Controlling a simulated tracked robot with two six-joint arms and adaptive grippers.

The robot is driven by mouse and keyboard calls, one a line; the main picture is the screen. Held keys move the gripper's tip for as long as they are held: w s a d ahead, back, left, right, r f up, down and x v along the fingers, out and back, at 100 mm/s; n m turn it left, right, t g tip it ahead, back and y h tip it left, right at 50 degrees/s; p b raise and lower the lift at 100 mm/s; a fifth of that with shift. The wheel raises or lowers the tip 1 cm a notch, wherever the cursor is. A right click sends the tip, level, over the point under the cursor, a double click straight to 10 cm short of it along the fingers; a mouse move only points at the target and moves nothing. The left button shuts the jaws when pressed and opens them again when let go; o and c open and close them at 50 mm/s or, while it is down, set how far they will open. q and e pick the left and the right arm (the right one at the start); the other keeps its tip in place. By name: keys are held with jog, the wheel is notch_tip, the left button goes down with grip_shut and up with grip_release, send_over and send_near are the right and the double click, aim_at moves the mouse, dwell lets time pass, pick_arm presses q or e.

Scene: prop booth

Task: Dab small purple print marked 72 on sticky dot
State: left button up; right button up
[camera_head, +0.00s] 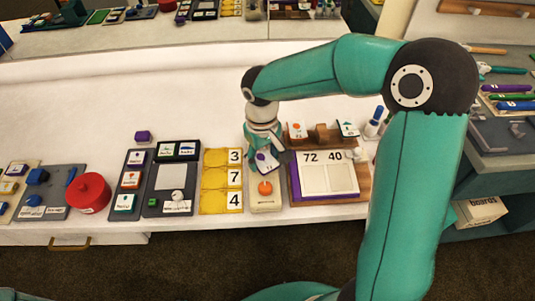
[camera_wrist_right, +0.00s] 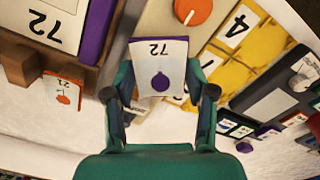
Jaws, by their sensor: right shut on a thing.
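My right gripper (camera_head: 262,152) is shut on a small white print card (camera_head: 266,162) marked 72 with a purple round mark. The orange dot (camera_head: 265,187) sits on a cream base (camera_head: 266,205) just in front of the card. It also shows in the right wrist view (camera_wrist_right: 192,10), at the top edge. Card and dot appear apart; the exact height is hard to tell. My left gripper is out of view.
To the right, a board with a purple edge (camera_head: 296,181) has two blank panels under 72 and 40. Yellow tiles (camera_head: 215,179) with 3, 7 and 4 stand left. A wooden rack (camera_head: 323,137) with cards is behind the board. A red round tub (camera_head: 89,193) is far left.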

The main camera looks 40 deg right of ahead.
jog(key=shift+f+b, duration=0.45)
jog(key=shift+f, duration=0.1)
dwell(1.3)
jog(key=shift+r, duration=0.1)
jog(key=shift+r+p, duration=2.3)
jog(key=shift+r, duration=0.7)
jog(key=shift+s+f, duration=0.1)
